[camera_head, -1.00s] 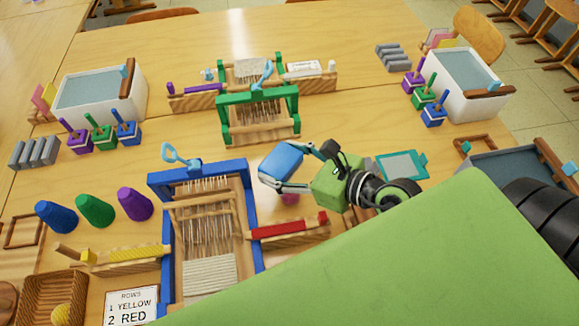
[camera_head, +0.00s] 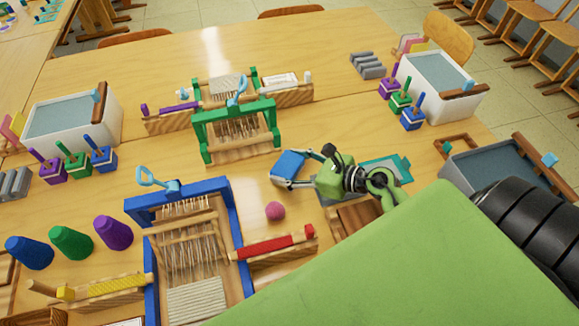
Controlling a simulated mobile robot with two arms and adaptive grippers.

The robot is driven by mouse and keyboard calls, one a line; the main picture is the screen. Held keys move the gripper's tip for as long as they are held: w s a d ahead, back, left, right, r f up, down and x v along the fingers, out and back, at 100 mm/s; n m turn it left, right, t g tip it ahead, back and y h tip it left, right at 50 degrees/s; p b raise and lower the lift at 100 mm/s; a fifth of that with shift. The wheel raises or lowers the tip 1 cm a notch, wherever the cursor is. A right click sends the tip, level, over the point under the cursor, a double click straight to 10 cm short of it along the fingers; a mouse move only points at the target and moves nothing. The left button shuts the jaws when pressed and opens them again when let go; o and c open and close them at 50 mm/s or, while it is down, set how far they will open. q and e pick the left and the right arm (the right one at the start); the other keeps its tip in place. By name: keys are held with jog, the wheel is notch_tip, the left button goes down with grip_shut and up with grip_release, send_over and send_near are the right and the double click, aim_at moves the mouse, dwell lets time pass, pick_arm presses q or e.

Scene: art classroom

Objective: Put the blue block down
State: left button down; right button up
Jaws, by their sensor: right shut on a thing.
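The blue block (camera_head: 289,165) is between the fingers of my right gripper (camera_head: 291,169), which is shut on it. The block is right of the green loom (camera_head: 237,128) and up and right of the blue loom (camera_head: 191,248). Whether it touches the table (camera_head: 335,110) or hangs just above it I cannot tell. The fingers point left, and the wrist and green arm come in from the lower right. My left gripper does not show.
A pink ball (camera_head: 275,211) lies just below the block. A teal-edged board (camera_head: 399,165) lies right of my gripper, with a wooden box (camera_head: 352,221) below it. A red shuttle (camera_head: 272,246) rests on a wooden holder.

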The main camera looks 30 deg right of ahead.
jog(key=shift+f, duration=0.2)
jog(key=o, duration=1.4)
jog(key=shift+r, duration=0.1)
